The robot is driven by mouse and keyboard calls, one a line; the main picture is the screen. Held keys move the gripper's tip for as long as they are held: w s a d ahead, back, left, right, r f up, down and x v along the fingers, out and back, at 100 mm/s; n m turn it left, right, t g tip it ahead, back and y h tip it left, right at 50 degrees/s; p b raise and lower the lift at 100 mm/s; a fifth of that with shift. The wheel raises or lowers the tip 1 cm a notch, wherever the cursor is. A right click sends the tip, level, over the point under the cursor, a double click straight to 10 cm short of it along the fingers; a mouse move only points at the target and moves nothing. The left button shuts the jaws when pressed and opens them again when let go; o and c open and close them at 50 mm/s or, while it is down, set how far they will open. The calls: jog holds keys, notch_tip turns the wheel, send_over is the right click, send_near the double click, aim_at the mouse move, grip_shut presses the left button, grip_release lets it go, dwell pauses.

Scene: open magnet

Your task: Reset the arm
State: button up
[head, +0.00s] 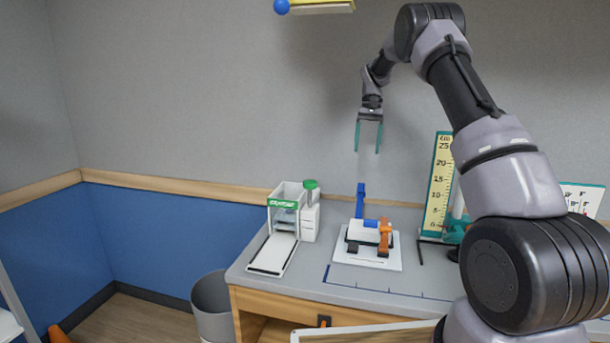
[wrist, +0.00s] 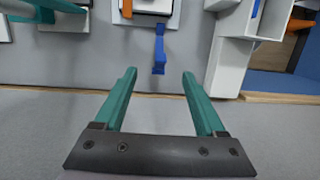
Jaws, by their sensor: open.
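My gripper (head: 368,136) hangs from my arm above the back of the grey counter, with its two teal fingers pointing down. It is open and nothing is between the fingers. The fingers also show in the wrist view (wrist: 160,85), spread apart. Below it on the counter is a white device (head: 366,238) with a blue upright piece (head: 360,200) and an orange clamp-like part (head: 384,237). In the wrist view the blue piece (wrist: 159,50) lies beyond the fingertips, apart from them.
A white dispenser with a green label (head: 285,204) and a green-capped container (head: 310,212) stand left of the device. A yellow ruler board (head: 438,184) stands right. A grey bin (head: 212,301) is on the floor left of the counter (head: 310,285). The wall is close behind my gripper.

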jog(key=s+r+t, duration=0.5)
jog(key=s+r, duration=1.3)
jog(key=s, duration=0.2)
jog(key=s+a+f+t, duration=0.1)
jog(key=s+t, duration=0.1)
jog(key=s, duration=0.9)
jog(key=s+f+t, duration=0.1)
jog(key=s+t, duration=0.1)
jog(key=s, duration=0.9)
jog(key=shift+a+f+m+y, duration=0.25)
jog(key=shift+a+m+y, duration=0.05)
jog(key=shift+a+y, duration=0.1)
